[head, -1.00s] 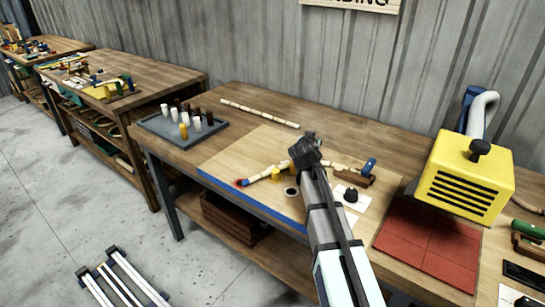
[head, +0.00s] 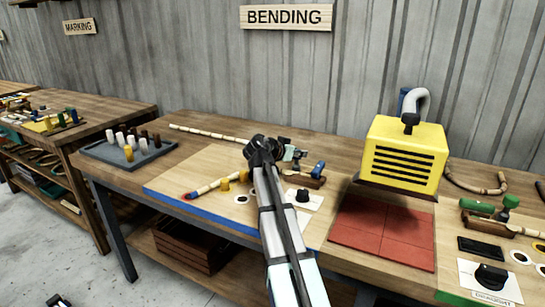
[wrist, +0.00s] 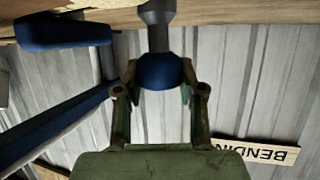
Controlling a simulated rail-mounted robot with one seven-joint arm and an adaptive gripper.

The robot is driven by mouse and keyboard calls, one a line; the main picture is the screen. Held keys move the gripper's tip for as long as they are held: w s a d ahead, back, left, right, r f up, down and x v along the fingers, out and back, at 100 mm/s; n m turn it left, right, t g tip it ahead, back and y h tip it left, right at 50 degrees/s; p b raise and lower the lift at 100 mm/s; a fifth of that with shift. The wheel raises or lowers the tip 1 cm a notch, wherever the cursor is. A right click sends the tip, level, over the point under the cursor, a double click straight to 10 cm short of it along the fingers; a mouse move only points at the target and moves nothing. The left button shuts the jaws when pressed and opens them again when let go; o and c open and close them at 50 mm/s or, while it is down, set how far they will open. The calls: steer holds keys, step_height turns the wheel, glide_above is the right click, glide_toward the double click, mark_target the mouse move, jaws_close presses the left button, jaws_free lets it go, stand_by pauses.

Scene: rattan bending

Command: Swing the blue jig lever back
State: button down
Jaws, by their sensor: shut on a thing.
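My gripper (wrist: 161,88) is shut around a dark blue rounded knob on a grey stem, the blue jig lever (wrist: 161,74), in the wrist view. A finger lies on each side of the knob. In the head view my gripper (head: 297,155) is small, at the arm's end above the back of the jig board (head: 180,182), and the knob cannot be made out. A pale rattan pole (head: 211,187) with a red-marked end lies on the board among yellow pegs (head: 225,184); my arm hides its middle. A blue clamp (head: 319,168) stands on a brown block (head: 303,181).
A yellow heater (head: 405,152) stands right of the jig, behind red tiles (head: 382,232). A grey tray of pegs (head: 128,152) is at the left. Another rattan pole (head: 210,133) lies at the back. In the wrist view a blue bar (wrist: 60,125) runs left of my fingers.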

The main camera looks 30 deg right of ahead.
steer(key=shift+s+d, duration=0.2)
steer(key=shift+s, duration=0.1)
steer(key=c, duration=0.8)
jaws_free()
steer(key=shift+c, duration=0.2)
steer(key=shift+o, duration=0.8)
steer(key=shift+s+d, duration=0.1)
steer(key=shift+d, duration=0.05)
steer(key=shift+a+r, duration=0.15)
steer(key=shift+a, duration=0.45)
steer(key=v, duration=1.1)
